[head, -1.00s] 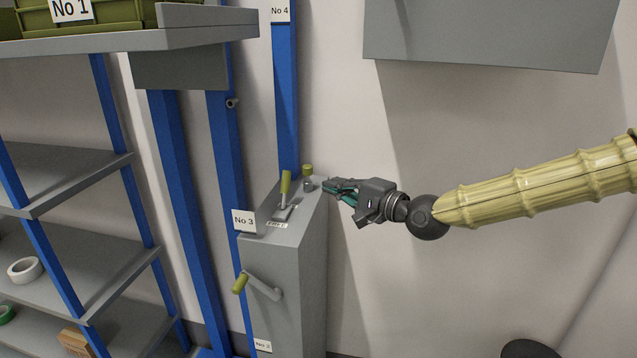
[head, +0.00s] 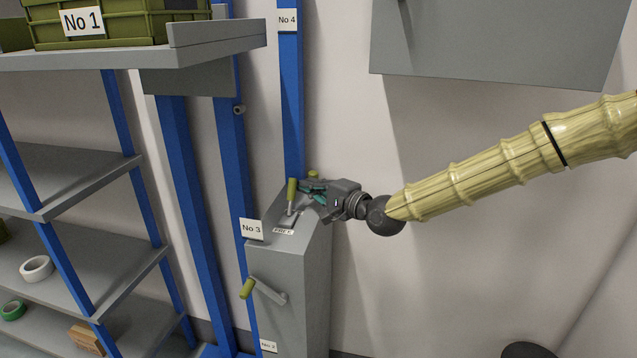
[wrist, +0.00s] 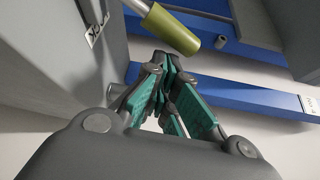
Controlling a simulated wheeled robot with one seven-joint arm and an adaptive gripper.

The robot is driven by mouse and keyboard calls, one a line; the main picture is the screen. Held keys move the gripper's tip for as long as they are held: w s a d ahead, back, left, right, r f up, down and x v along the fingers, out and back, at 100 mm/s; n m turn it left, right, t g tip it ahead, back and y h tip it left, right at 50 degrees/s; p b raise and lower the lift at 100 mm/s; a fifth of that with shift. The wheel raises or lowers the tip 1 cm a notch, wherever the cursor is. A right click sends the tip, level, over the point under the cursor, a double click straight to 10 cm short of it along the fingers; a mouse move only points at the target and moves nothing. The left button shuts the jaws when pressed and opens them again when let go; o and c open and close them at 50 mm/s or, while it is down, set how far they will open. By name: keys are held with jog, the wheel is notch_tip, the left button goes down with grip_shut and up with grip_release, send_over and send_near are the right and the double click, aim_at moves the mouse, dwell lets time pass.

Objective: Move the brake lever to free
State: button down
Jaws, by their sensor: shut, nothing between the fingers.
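The brake lever (head: 291,192) is a grey stick with an olive-green grip, standing in a slot on top of a grey cabinet (head: 290,290). My gripper (head: 301,188) is shut and empty, close to the right of the lever. In the wrist view the lever's green grip (wrist: 171,29) lies just beyond the fingertips (wrist: 168,62). I cannot tell whether they touch.
A second green knob (head: 313,174) shows behind my gripper on the cabinet top. A crank with a green handle (head: 248,289) is on the cabinet front, below sign No 3 (head: 252,228). Blue posts (head: 290,100) and shelves stand left. A grey box (head: 490,50) hangs upper right.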

aim_at(291, 196)
jog(key=shift+s+a+r+p, duration=0.2)
jog(key=shift+s, duration=0.25)
jog(key=shift+s+a+r+p, duration=0.15)
jog(key=shift+s+a, duration=0.05)
jog(key=shift+s, duration=0.25)
jog(key=shift+s+a+f, duration=0.1)
jog(key=shift+s+a, duration=0.2)
jog(key=shift+s, duration=0.1)
